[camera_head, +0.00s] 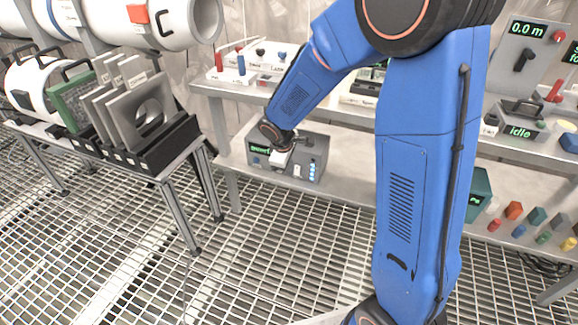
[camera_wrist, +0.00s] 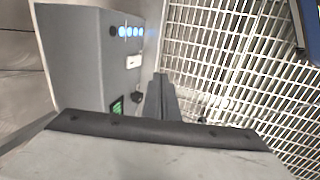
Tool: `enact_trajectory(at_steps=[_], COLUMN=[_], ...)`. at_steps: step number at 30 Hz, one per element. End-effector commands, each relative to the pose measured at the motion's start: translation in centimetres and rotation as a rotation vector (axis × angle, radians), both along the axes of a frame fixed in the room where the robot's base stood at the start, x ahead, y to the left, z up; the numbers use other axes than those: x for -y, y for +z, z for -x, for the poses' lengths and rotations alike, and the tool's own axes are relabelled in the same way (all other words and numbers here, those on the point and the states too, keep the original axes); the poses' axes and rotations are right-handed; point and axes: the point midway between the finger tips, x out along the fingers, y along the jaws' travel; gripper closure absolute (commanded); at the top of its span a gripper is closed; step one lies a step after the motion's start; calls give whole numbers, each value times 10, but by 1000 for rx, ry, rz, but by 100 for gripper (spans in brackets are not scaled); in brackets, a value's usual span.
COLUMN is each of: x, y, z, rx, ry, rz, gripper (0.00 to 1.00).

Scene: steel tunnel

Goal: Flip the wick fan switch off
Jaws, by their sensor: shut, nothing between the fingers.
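A grey box (camera_head: 318,145) stands on the lower shelf in the head view, with a green-lit display (camera_head: 260,150) at its left and blue lights (camera_head: 312,168) at its right. My gripper (camera_head: 281,160) is in front of this box. In the wrist view the same box (camera_wrist: 78,55) fills the left, with the blue lights (camera_wrist: 130,31), a small white plate (camera_wrist: 133,61), a dark knob (camera_wrist: 137,97) and the green display (camera_wrist: 117,106). My gripper's dark fingers (camera_wrist: 160,80) are shut and empty, beside the panel. I cannot tell which control is the wick fan switch, or its position.
An upper shelf (camera_head: 225,88) with small devices runs above the box. A rack of grey plates (camera_head: 135,110) stands on a table at the left. Coloured blocks (camera_head: 513,210) lie on the shelf at the right. The grated floor (camera_head: 270,255) in front is clear.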

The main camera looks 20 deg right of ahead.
Motion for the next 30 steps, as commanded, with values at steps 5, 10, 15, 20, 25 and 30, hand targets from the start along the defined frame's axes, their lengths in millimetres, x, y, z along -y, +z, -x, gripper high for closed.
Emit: enact_trajectory(at_steps=[5, 10, 15, 20, 25, 30], x=[6, 11, 22, 31, 35, 36], y=[-29, -55, -65, -67, -68, -68], z=[-7, -14, -30, -43, -48, -49], rx=[-3, -2, 0, 1, 1, 1], ry=[0, 0, -2, -1, 0, 0], rz=[1, 0, -1, -1, -1, -1], gripper=[100, 100, 100, 100, 100, 100])
